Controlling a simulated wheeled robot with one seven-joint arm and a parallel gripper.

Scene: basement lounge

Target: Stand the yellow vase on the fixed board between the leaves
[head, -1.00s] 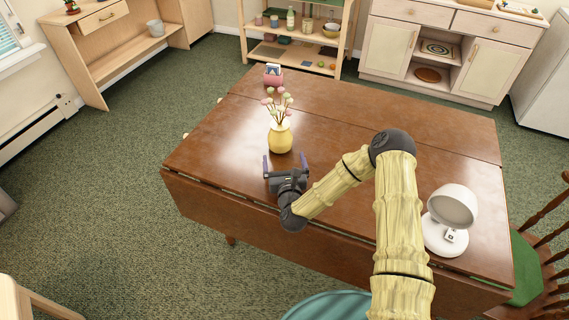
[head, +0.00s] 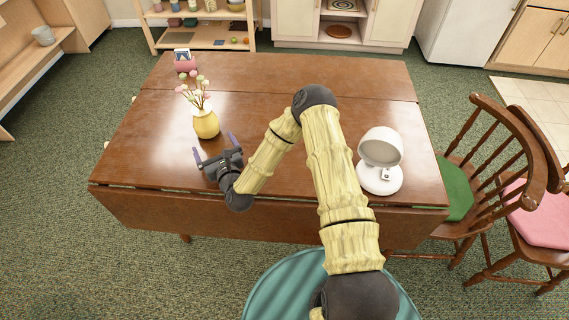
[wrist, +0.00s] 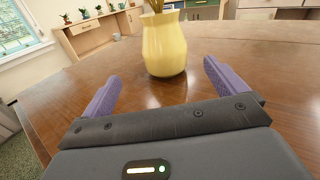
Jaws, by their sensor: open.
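The yellow vase (head: 206,124) holds pink and pale green flowers and stands upright on the brown table (head: 290,140). It is on the broad section between the back seam and the front edge, left of the middle. A back leaf (head: 290,72) lies level beyond the seam, and a front leaf (head: 270,222) hangs down. My gripper (head: 214,146) is open and low over the tabletop, just in front of the vase. In the wrist view the vase (wrist: 164,46) is straight ahead, beyond the two purple fingers, with nothing between them. Its flowers are cut off there.
A white round-headed object (head: 380,160) stands on the table at the right. A pink holder (head: 185,62) is on the back leaf. Chairs (head: 500,160) stand at the right. The tabletop between the vase and the white object is mostly clear.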

